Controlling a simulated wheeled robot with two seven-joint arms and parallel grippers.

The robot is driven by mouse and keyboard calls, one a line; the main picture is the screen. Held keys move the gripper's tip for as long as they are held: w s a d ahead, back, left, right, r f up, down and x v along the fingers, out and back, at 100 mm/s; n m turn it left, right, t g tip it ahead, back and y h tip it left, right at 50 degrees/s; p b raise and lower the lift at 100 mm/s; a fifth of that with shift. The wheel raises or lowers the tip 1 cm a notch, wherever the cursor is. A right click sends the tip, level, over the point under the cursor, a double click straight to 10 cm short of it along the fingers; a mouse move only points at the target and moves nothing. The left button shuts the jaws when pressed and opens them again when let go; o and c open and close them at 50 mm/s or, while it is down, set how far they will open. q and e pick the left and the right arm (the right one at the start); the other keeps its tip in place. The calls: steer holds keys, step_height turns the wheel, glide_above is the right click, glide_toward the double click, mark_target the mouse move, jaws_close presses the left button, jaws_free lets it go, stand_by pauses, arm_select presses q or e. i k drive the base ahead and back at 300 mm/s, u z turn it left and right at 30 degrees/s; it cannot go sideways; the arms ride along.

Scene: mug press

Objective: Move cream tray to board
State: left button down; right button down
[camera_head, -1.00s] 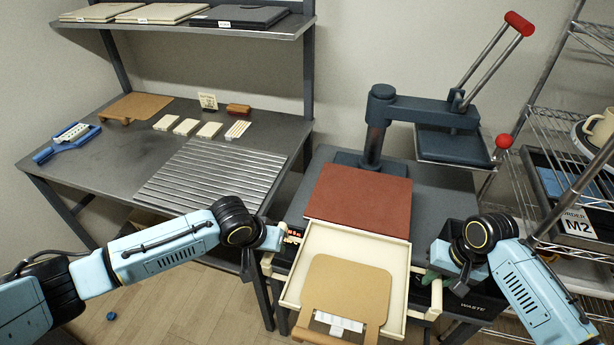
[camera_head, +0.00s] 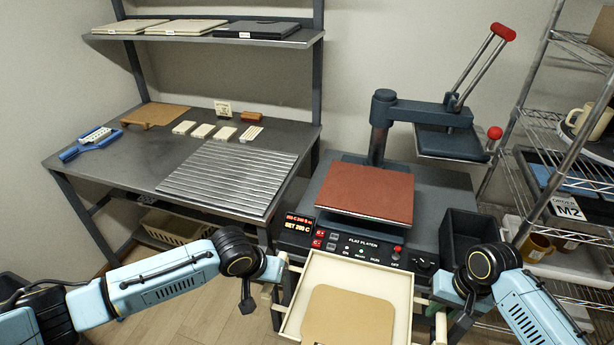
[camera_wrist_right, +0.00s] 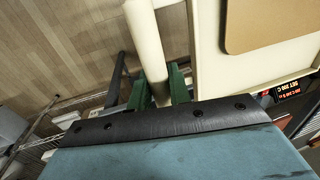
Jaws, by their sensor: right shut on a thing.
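The cream tray (camera_head: 401,262) is a shallow square tray with side handles, low in front of the press in the head view. A tan sheet (camera_head: 345,318) lies in it, cut off by the lower edge. My right gripper (camera_head: 441,290) is shut on the tray's right handle; its green fingers (camera_wrist_right: 160,88) flank the cream bar in the wrist view. My left gripper (camera_head: 277,272) is at the tray's left handle; its fingers are too hidden to read. A brown board (camera_head: 150,113) lies at the back left of the metal table, and a ribbed metal board (camera_head: 228,178) nearer its front.
The press (camera_head: 398,110) has its upper plate swung right, leaving the red-brown platen (camera_head: 370,188) uncovered. A dark bin (camera_head: 468,238) stands right of it. Pale blocks (camera_head: 200,131) and a blue tool (camera_head: 90,143) lie on the table (camera_head: 120,172). A wire rack stands right.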

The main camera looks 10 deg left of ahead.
mark_target(228, 174)
steer(key=u, duration=2.7)
steer(key=i, duration=1.65)
steer(key=z, duration=2.7)
